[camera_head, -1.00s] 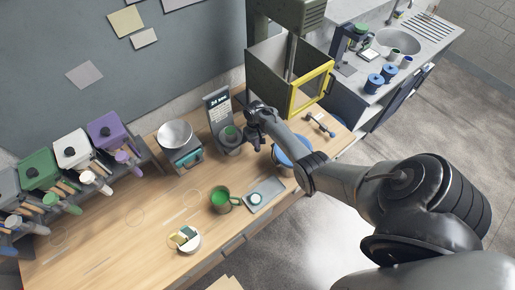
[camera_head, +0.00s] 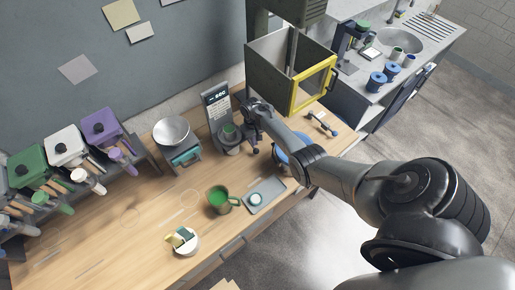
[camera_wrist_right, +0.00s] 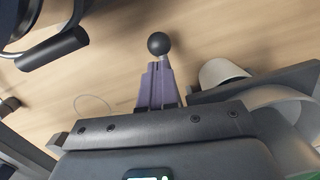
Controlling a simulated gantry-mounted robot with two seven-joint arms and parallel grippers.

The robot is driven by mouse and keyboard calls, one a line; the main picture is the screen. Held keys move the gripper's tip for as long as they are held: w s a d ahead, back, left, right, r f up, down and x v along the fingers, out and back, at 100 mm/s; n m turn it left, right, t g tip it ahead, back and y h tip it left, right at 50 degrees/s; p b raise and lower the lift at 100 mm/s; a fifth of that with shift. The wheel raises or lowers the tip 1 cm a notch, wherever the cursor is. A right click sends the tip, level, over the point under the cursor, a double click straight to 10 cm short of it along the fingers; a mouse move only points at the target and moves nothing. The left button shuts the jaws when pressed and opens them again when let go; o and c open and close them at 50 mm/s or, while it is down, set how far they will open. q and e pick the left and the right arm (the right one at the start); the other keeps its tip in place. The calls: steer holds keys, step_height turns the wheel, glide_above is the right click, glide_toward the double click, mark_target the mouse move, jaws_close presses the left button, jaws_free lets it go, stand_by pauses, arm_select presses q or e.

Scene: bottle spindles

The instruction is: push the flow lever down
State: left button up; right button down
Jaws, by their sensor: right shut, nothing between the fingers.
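In the head view my right arm reaches in from the right, and its gripper (camera_head: 253,147) is small and dark beside the grey upright unit with a display (camera_head: 215,98). In the right wrist view the narrow purple-grey gripper fingers (camera_wrist_right: 158,84) are together and hold nothing. A black ball knob on a short stem (camera_wrist_right: 158,43), which looks like the flow lever, shows just beyond the fingertips. I cannot tell whether they touch. The lever is not distinct in the head view, where the wrist and gripper crowd that spot. My left gripper is out of view.
A scale with a steel bowl (camera_head: 171,130) stands left of the unit. A yellow-framed box (camera_head: 313,86) is behind. A green-filled mug (camera_head: 219,198) and a grey tray (camera_head: 273,184) are in front. A blue-rimmed container is partly hidden by my arm.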

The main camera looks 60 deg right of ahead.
steer(key=shift+w+d, duration=0.15)
steer(key=shift+w, duration=0.05)
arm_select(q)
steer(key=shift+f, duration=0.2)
arm_select(e)
steer(key=shift+s, duration=0.1)
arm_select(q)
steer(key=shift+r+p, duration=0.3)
arm_select(e)
step_height(320, 180, up, 11)
steer(key=shift+w+d, duration=0.25)
steer(key=shift+w, duration=0.2)
steer(key=shift+f, duration=0.1)
